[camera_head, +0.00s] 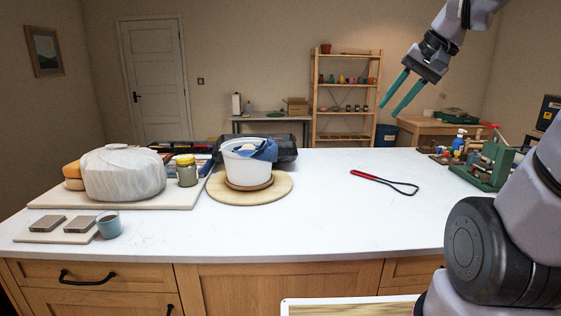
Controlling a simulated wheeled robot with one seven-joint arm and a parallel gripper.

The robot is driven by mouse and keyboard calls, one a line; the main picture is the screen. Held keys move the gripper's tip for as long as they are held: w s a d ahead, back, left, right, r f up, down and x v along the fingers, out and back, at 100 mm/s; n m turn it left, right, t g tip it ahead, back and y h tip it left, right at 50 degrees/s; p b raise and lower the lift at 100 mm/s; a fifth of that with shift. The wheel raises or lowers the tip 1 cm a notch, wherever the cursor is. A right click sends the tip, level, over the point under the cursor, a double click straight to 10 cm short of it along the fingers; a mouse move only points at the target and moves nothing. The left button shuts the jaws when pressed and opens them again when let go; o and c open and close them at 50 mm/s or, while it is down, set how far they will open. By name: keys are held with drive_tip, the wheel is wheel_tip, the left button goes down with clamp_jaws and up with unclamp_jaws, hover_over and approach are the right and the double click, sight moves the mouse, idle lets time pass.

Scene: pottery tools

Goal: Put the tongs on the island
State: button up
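The island (330,225) has a white top and wooden drawer fronts, and spans the front of the view. A long tool with a red handle and a thin dark loop-shaped end (385,182) lies flat on its right half. I cannot tell whether this tool is the tongs. No other thing is clearly recognisable as tongs. My gripper (391,97) is in the upper right, above the island's far side in the picture, pointing down and left. Its two teal fingers are apart, with nothing between them.
A white tub (246,168) with a blue cloth stands on a round wooden board. A wrapped clay lump (122,172), a jar (187,171) and a blue cup (109,224) are at left. A green stand (488,165) and small bottles crowd the right end. The middle front is clear.

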drive_tip(key=s+t+h, duration=0.1)
drive_tip(key=s+h, duration=0.1)
drive_tip(key=s, duration=0.7)
drive_tip(key=shift+a+r+n+t, duration=0.2)
drive_tip(key=shift+r+n+t, duration=0.2)
drive_tip(key=shift+w, duration=0.1)
